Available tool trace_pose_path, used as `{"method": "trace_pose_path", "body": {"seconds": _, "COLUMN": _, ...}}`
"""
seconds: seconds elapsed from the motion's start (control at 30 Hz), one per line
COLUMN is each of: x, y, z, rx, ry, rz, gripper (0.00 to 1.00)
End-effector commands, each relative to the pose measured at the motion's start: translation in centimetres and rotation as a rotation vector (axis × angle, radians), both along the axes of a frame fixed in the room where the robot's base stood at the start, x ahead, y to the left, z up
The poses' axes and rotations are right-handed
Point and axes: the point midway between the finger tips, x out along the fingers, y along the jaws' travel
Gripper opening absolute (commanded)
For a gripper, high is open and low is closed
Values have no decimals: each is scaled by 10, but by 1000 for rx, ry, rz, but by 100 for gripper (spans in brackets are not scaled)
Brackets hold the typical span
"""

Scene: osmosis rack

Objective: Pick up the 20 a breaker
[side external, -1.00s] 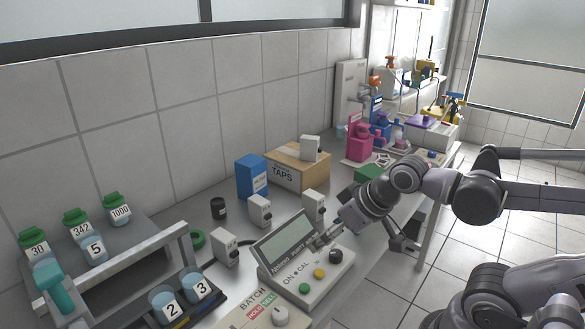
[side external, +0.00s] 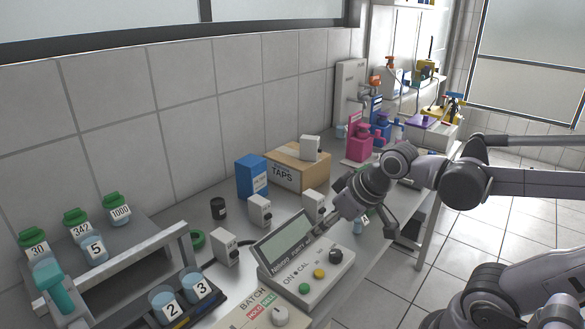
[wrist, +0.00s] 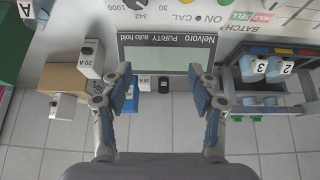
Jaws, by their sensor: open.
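The 20 A breaker (wrist: 92,59) is a white block with a printed label, left of my gripper (wrist: 160,82) in the wrist view. My gripper is open and empty, its two blue-padded fingers spread apart over the meter's screen side. In the side external view, my gripper (side external: 323,228) is beside a white breaker (side external: 313,203) standing behind the meter. That breaker seems to be the 20 A one, but its label cannot be read there. Other white breakers stand at the left (side external: 225,247), in the middle (side external: 260,210) and on the cardboard box (side external: 309,148).
The Nelvoro meter (side external: 310,275) lies in front of the breakers. The TAPS box (side external: 285,172) and a blue box (side external: 251,176) stand behind them, with a black jar (side external: 218,208) to the left. A rack (side external: 150,252) with labelled bottles is at far left.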

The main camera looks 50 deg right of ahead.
Motion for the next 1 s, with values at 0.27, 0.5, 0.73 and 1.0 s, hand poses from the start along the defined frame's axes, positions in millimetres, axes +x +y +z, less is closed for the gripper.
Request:
{"method": "trace_pose_path", "body": {"seconds": 0.27, "x": 53, "y": -54, "z": 8, "rx": -9, "ry": 87, "rz": -40, "gripper": 60}}
{"method": "trace_pose_path", "body": {"seconds": 0.5, "x": 93, "y": -112, "z": -4, "rx": 2, "ry": 156, "rz": -55, "gripper": 60}}
{"method": "trace_pose_path", "body": {"seconds": 0.73, "x": 111, "y": -149, "z": -19, "rx": 15, "ry": 190, "rz": -58, "gripper": 60}}
{"method": "trace_pose_path", "body": {"seconds": 1.0, "x": 121, "y": -157, "z": -38, "rx": 17, "ry": 197, "rz": -56, "gripper": 60}}
